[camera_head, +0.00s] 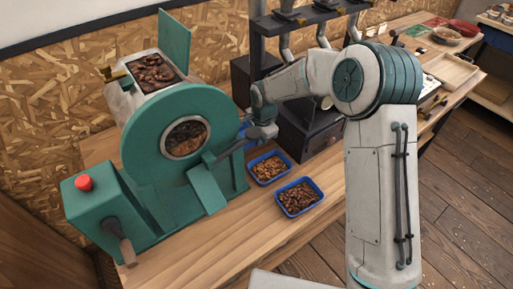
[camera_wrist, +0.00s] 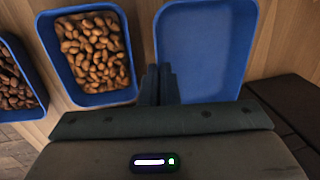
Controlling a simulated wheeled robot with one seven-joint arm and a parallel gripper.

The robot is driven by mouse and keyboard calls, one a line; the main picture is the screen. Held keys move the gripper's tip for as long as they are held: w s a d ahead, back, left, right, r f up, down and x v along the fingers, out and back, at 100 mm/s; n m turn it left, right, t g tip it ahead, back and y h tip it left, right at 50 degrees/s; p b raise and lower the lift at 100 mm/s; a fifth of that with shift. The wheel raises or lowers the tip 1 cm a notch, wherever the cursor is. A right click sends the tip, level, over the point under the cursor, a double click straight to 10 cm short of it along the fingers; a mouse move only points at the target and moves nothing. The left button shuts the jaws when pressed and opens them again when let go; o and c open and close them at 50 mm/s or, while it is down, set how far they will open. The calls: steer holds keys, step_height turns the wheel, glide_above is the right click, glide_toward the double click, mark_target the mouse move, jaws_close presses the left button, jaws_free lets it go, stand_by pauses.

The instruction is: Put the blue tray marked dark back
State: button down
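Three blue trays show in the wrist view, and I can read no mark on any of them. The empty blue tray (camera_wrist: 207,45) is at the right; in the head view it is mostly hidden behind my gripper (camera_head: 262,132). A blue tray of light brown beans (camera_head: 268,168) is beside it and also shows in the wrist view (camera_wrist: 95,50). A blue tray of dark beans (camera_head: 299,197) is nearest the front. My gripper's fingers (camera_wrist: 159,85) are close together, one on each side of the empty tray's left wall, and look shut on it.
The green roaster (camera_head: 185,140) stands left of the trays, with its chute (camera_head: 207,190) close by. A dark machine (camera_head: 308,130) stands just right of the empty tray. The wooden counter (camera_head: 235,235) is bare in front. A wooden tray (camera_head: 452,72) lies farther right.

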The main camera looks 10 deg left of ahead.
step_height(320, 180, down, 5)
steer(key=shift+p, duration=0.35)
steer(key=c, duration=2)
jaws_free()
steer(key=shift+f, duration=0.1)
steer(key=shift+c, duration=0.2)
steer(key=shift+o, duration=0.4)
steer(key=shift+r, duration=0.3)
step_height(320, 180, up, 12)
steer(key=s+d+b, duration=0.1)
steer(key=shift+s+d+f, duration=0.2)
steer(key=shift+d, duration=0.1)
steer(key=shift+d, duration=0.1)
